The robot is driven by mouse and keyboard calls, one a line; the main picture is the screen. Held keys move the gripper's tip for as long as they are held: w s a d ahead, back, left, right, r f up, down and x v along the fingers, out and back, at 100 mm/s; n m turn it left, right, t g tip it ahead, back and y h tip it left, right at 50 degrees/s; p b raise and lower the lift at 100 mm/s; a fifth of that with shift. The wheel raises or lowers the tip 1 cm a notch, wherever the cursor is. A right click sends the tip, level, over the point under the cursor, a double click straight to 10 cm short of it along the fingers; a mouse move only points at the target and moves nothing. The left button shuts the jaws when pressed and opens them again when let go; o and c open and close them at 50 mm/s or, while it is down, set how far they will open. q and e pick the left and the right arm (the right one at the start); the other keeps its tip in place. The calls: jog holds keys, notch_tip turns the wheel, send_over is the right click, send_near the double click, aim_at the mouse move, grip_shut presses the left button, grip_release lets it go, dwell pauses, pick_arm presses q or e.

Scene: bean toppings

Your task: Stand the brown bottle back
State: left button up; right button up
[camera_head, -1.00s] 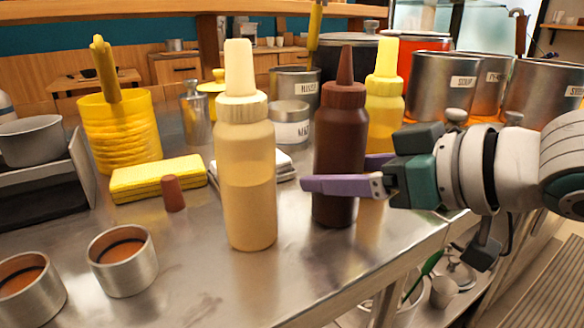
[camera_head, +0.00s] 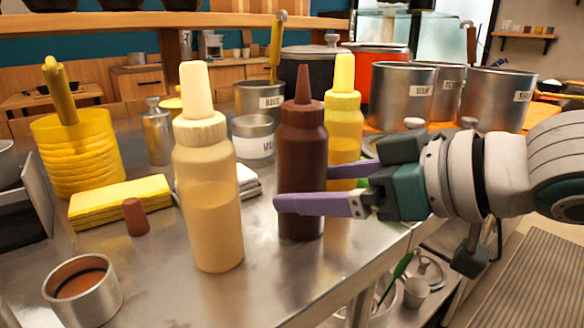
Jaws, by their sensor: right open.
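The brown bottle (camera_head: 302,140) stands upright on the steel counter, between a pale cream bottle (camera_head: 208,170) on its left and a yellow bottle (camera_head: 343,115) behind it to the right. My right gripper (camera_head: 302,194) comes in from the right. Its purple fingers are open, one in front of the bottle's lower body and one behind it to the right. I cannot tell whether either finger touches the bottle. My left gripper is not in view.
The steel counter (camera_head: 150,265) holds a yellow sponge (camera_head: 120,200), a small brown cap (camera_head: 135,217), a metal cup (camera_head: 82,290) and a yellow container (camera_head: 75,155). Labelled steel pots (camera_head: 400,95) stand at the back right. The counter's right edge is beneath my right arm.

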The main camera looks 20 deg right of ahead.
jog(key=shift+p+v, duration=0.65)
jog(key=shift+v, duration=4)
jog(key=s+f+m+g+h, duration=0.4)
jog(key=s+f+g+h, duration=0.2)
jog(key=s+f, duration=0.8)
jog(key=s+g, duration=0.1)
jog(key=s, duration=0.1)
jog(key=shift+s+a+g+h, duration=0.25)
jog(key=shift+s+g+h, duration=0.1)
jog(key=shift+g+h, duration=0.05)
notch_tip(320, 180, up, 60)
jog(key=p, duration=6)
